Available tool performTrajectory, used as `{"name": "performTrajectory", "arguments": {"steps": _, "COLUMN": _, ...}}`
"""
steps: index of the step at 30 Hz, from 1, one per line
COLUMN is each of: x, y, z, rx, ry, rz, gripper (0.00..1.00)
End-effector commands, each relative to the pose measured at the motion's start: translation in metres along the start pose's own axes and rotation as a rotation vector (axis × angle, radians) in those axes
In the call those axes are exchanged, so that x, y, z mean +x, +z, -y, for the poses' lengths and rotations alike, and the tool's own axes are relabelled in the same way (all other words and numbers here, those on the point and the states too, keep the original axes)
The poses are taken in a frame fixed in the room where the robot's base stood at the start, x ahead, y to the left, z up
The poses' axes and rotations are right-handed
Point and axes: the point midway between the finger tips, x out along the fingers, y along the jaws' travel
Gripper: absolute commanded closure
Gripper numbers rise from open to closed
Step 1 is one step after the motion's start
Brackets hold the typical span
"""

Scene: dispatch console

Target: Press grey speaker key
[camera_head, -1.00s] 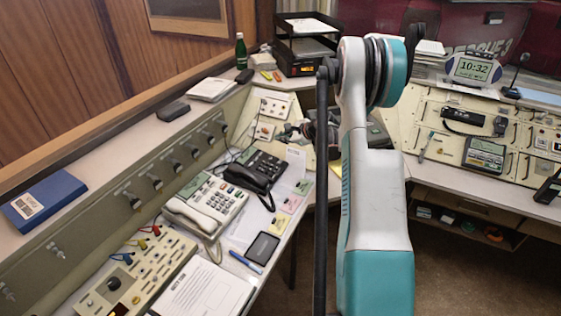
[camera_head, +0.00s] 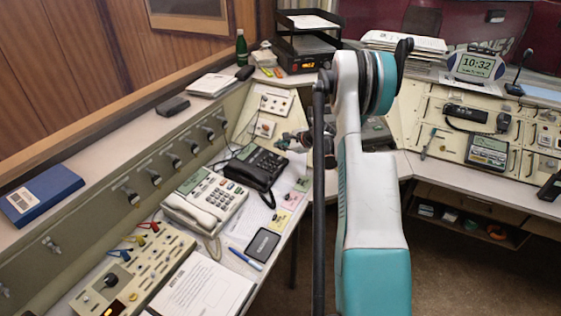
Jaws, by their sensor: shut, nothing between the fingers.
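My gripper (camera_head: 282,143) is at the end of the arm, near the middle of the picture, partly hidden by my own arm. It is small and dark, its fingers point left, and it appears shut and empty. It is above and right of the black desk phone (camera_head: 246,170), near the small switch panels; whether it touches anything cannot be told. A white-grey desk phone (camera_head: 222,199) with a handset on its left side and rows of keys sits nearer and further left. The grey speaker key cannot be singled out at this size on either phone.
A cream switch panel (camera_head: 135,277), white booklet (camera_head: 203,291), blue pen (camera_head: 245,259) and dark pad (camera_head: 262,244) lie in front. A black tray stack (camera_head: 308,47) stands behind. A radio console (camera_head: 487,152) is at right. Dark floor is open at lower right.

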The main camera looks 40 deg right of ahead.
Motion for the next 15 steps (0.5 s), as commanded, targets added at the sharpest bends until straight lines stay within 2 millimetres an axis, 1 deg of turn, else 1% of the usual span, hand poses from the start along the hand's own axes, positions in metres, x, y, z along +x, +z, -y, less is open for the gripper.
{"name": "performTrajectory", "arguments": {"steps": 1, "x": 0.007, "y": -0.005, "z": -0.005, "rx": 0.000, "ry": 0.000, "rz": 0.000, "gripper": 1.00}}
{"name": "performTrajectory", "arguments": {"steps": 6, "x": 0.018, "y": -0.013, "z": -0.013, "rx": 0.000, "ry": 0.000, "rz": 0.000, "gripper": 1.00}}
{"name": "performTrajectory", "arguments": {"steps": 15, "x": 0.020, "y": -0.015, "z": -0.015, "rx": 0.000, "ry": 0.000, "rz": 0.000, "gripper": 1.00}}
